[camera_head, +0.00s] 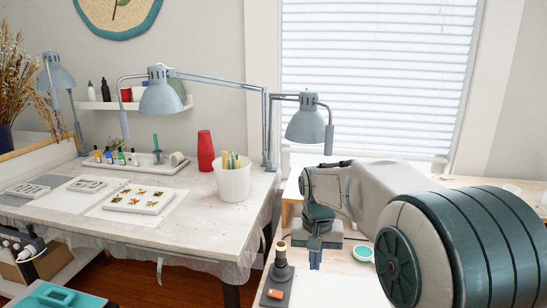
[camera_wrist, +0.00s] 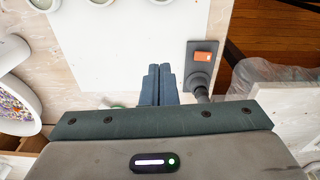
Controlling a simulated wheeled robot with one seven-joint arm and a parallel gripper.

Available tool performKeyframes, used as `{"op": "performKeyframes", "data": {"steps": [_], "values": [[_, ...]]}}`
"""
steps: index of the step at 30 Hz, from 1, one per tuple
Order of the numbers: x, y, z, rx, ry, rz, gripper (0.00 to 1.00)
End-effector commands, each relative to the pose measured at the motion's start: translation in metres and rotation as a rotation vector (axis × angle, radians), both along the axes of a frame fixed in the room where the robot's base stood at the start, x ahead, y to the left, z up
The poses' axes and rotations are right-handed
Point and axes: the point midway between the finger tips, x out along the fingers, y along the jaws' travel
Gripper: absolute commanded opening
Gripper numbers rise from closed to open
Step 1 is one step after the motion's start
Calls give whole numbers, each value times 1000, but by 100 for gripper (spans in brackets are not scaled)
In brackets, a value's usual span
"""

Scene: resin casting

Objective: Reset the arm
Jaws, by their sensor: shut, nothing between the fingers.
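My gripper (camera_head: 315,258) hangs from my folded arm above the light wooden table on the right in the head view. In the wrist view my gripper (camera_wrist: 158,72) has its two blue-grey fingers together, with nothing between them. The fingers point over a white sheet (camera_wrist: 130,35) on the table. A dark stand-like tool (camera_head: 279,275) with an orange part stands left of my gripper in the head view. In the wrist view its grey base (camera_wrist: 205,52) lies to the right of the fingers, apart from them.
A teal-rimmed round dish (camera_head: 363,252) sits close to the right of my gripper. The left table holds a white bucket (camera_head: 232,184), a red cup (camera_head: 205,151), a mold with small pieces (camera_head: 140,199) and desk lamps (camera_head: 161,97). A gap with wooden floor separates the tables.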

Motion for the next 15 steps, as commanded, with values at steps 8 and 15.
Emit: {"op": "performKeyframes", "data": {"steps": [8,15], "values": [[-95,-31,23,25,-78,50,0],[-170,-46,17,19,-144,94,0]]}}
